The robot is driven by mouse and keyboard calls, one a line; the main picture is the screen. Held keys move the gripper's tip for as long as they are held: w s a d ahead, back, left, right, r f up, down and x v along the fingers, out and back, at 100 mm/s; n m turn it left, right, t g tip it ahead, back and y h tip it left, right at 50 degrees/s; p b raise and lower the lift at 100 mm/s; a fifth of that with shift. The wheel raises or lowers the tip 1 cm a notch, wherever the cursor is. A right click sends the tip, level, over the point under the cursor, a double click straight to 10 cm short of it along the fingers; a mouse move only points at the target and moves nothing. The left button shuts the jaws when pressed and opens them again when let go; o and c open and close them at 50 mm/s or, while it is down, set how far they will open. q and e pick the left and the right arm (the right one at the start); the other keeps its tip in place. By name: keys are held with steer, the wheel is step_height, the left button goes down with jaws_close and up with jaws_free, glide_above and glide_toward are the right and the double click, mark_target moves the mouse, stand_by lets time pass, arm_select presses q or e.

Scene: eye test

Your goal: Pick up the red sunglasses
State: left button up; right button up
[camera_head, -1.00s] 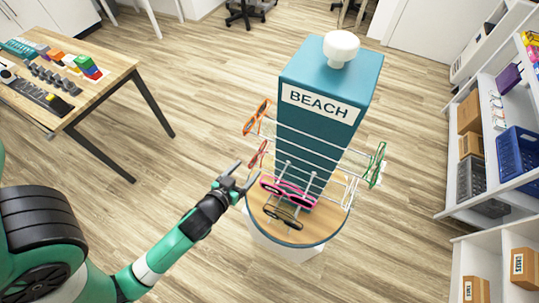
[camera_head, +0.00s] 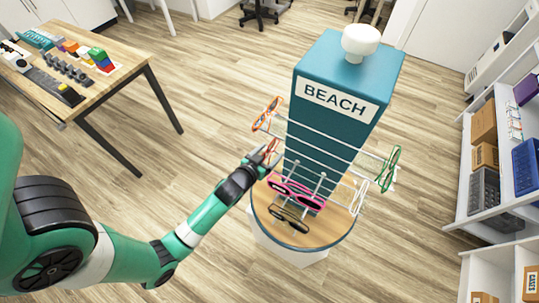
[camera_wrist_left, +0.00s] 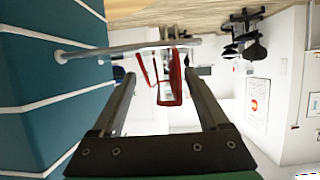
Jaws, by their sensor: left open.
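The red sunglasses (camera_wrist_left: 172,82) hang from a white rod (camera_wrist_left: 130,48) on the teal BEACH display stand (camera_head: 338,125). In the left wrist view they show between the two open fingers of my left gripper (camera_wrist_left: 160,85), near the fingertips, with no clear contact. In the head view, my left gripper (camera_head: 264,155) is at the left side of the stand and partly covers the red sunglasses (camera_head: 271,150). My right gripper is not in view.
Orange glasses (camera_head: 266,114) hang above the gripper. Pink glasses (camera_head: 297,190), black glasses (camera_head: 289,219), green glasses (camera_head: 389,169) and white glasses (camera_head: 359,197) hang on other rods. A table (camera_head: 125,72) stands left; shelves stand right.

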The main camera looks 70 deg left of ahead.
arm_select(q)
jaws_close()
steer(key=shift+r, duration=0.15)
steer(key=shift+r, duration=0.25)
step_height(320, 180, up, 3)
steer(key=shift+f+p, duration=0.2)
steer(key=shift+p, duration=0.75)
steer(key=s+a+r+p, duration=0.3)
steer(key=s+r, duration=0.6)
steer(key=s, duration=0.4)
steer(key=shift+s+r+p, duration=0.35)
steer(key=shift+s+p, duration=0.05)
steer(key=shift+p, duration=0.2)
